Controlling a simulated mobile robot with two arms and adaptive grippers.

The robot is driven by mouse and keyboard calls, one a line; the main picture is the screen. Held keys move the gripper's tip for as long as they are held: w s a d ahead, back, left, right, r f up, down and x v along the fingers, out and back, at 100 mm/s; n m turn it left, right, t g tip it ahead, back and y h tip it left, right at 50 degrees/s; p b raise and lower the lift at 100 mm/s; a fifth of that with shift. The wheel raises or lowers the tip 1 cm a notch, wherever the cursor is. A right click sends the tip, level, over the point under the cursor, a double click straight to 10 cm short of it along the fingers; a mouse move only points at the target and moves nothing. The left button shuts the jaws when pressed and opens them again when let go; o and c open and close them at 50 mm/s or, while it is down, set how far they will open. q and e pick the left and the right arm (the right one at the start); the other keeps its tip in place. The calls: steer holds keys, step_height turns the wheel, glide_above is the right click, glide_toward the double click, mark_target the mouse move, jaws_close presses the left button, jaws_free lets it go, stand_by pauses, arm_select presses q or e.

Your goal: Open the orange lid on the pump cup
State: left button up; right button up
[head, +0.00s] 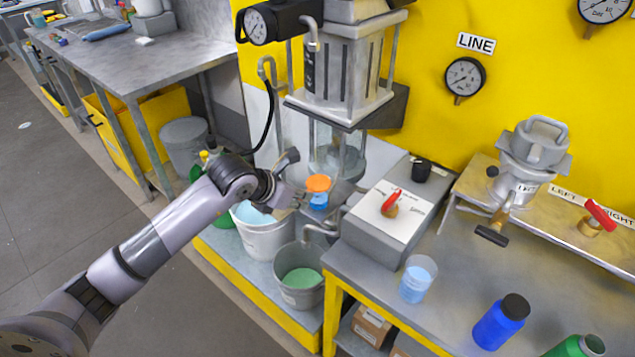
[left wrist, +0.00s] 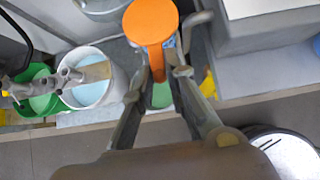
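The pump cup (head: 319,201) is small and clear with blue liquid, below the big pump unit. Its orange lid (head: 317,183) lies over its top and looks closed. In the left wrist view the round orange lid (left wrist: 150,20) has a narrow tab pointing toward me and hides most of the cup. My left gripper (head: 302,194) is beside the cup, on its left in the head view. In the left wrist view my left gripper's fingertips (left wrist: 160,72) are apart, one on each side of the tab, with gaps showing. My right gripper is in neither view.
A white bucket (head: 265,237) of blue liquid and a grey bucket (head: 298,282) of green liquid stand below. The grey valve box (head: 378,230) with a red handle is close on the cup's right. The pump's glass vessel (head: 336,160) is just above and behind.

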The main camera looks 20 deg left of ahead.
mark_target(310, 189)
arm_select(q)
steer(key=shift+w+r+p, duration=0.15)
steer(key=shift+r+p, duration=0.25)
steer(key=shift+r, duration=0.4)
steer(key=shift+w+r+p, duration=0.15)
steer(key=shift+r+p, duration=0.25)
steer(key=shift+r, duration=0.4)
steer(key=shift+w+d+r+p, duration=0.1)
steer(key=shift+w+r+p, duration=0.15)
steer(key=shift+r, duration=0.25)
steer(key=shift+w+d+r+p, duration=0.1)
steer(key=shift+w+r, duration=0.1)
steer(key=shift+r, duration=0.3)
steer(key=shift+w+d+r, duration=0.1)
steer(key=shift+w+r, duration=0.15)
steer(key=shift+r, duration=0.05)
